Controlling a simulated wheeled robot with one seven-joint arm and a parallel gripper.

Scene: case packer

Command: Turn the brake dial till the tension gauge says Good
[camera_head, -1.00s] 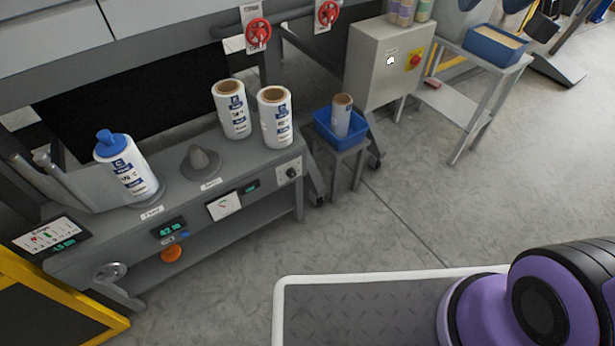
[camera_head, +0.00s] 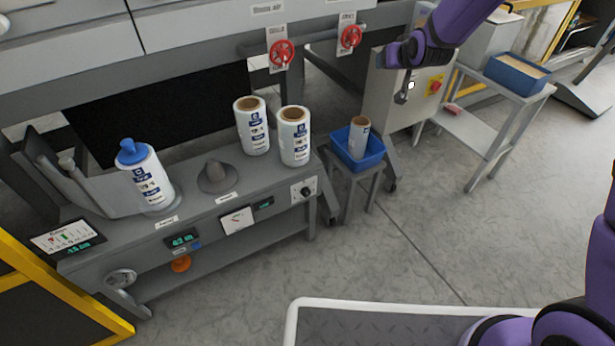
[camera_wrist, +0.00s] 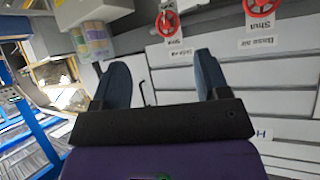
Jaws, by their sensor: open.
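A small dark dial (camera_head: 304,191) on a pale plate is at the right end of the grey bench's front; it looks like the brake dial, but its label is too small to read. A white gauge (camera_head: 238,220) with a thin needle is left of it, beside a small green-lit display (camera_head: 264,203). I cannot read whether the gauge says Good. My gripper (camera_head: 382,61) is high at the upper right, well away from and above the dial. In the wrist view my gripper (camera_wrist: 160,78) has its two fingers wide apart with nothing between them.
The bench (camera_head: 215,203) carries a blue-capped roll (camera_head: 150,180), two white rolls (camera_head: 252,130) and a grey cone (camera_head: 217,177). A blue bin (camera_head: 365,160) stands right of it. Red valve wheels (camera_head: 282,54) are above. An orange knob (camera_head: 181,263) is lower left. The floor in front is open.

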